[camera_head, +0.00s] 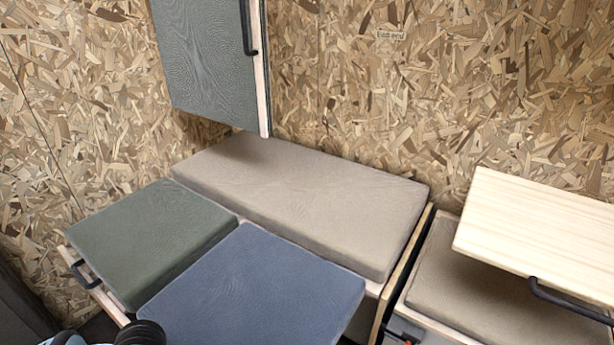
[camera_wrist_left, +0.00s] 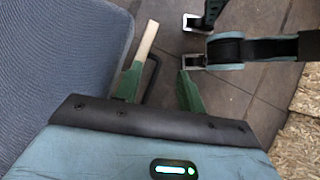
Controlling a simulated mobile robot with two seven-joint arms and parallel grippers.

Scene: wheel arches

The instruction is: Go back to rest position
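In the left wrist view my left gripper (camera_wrist_left: 158,82) is open, with its two green fingers apart and nothing held between them. It is beside a blue-grey cushion (camera_wrist_left: 60,60), over the dark tiled floor. A wooden edge (camera_wrist_left: 147,40) and a black handle (camera_wrist_left: 151,76) show beyond and between the fingers; I cannot tell whether either touches them. In the head view only a piece of my left arm shows at the bottom left, and its fingers are out of frame. My right gripper cannot be made out in either view.
A green cushion (camera_head: 150,235), a blue cushion (camera_head: 255,290) and a long beige cushion (camera_head: 300,195) form a bench. A grey cabinet (camera_head: 205,60) hangs above. A pale wooden tabletop (camera_head: 540,220) overhangs another seat (camera_head: 480,295) at the right. Tiled floor (camera_wrist_left: 230,95) lies beside the bench.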

